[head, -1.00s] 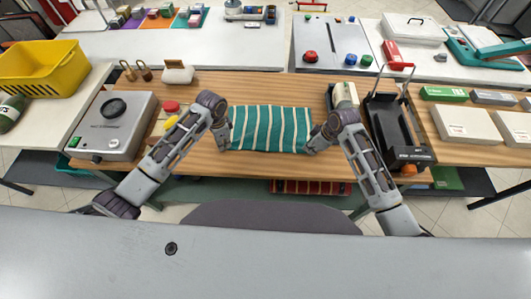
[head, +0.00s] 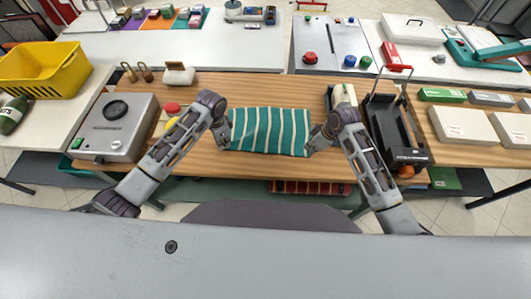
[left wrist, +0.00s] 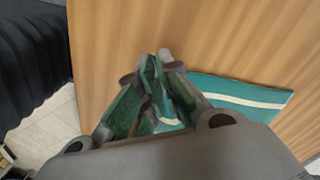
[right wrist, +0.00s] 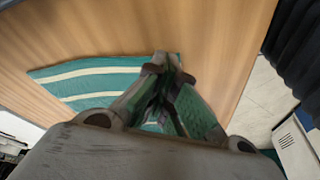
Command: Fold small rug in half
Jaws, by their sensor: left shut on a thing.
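The small rug (head: 270,131) is green with cream stripes and lies on the wooden table in the head view. My left gripper (head: 224,143) is at its near left corner, shut on the rug's edge; in the left wrist view, the fingertips (left wrist: 155,62) are together and part of the rug (left wrist: 240,92) shows beyond them. My right gripper (head: 314,147) is at the near right corner. In the right wrist view, its fingertips (right wrist: 167,62) are close together beside the rug (right wrist: 95,78); whether they grip cloth is hard to tell.
A grey machine (head: 116,126) with a round black top stands left of the rug. A black tray-like device (head: 397,130) stands to the right. A white block (head: 179,74) and padlocks (head: 137,73) sit at the back left. Bare wood (head: 250,85) lies behind the rug.

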